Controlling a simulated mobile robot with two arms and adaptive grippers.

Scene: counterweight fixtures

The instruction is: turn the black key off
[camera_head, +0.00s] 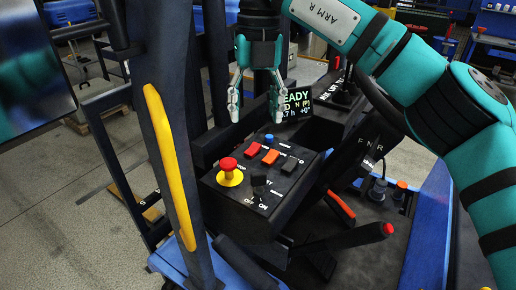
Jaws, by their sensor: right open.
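The black key (260,186) stands in the front part of a dark control panel (236,203). OFF and ON labels show at its lower side; I cannot tell clearly which one it points to. My right gripper (256,112) hangs from the top, pointing down, above the back of the panel. Its two fingers are spread, with nothing between them, and it is apart from the key. My left gripper is not in view.
A red mushroom button (228,165) on a yellow base sits left of the key. Red (252,149) and orange (270,157) switches and a blue button (269,138) lie behind it. A dark post (150,90) with a yellow grip stands left. A lit display (297,103) is behind.

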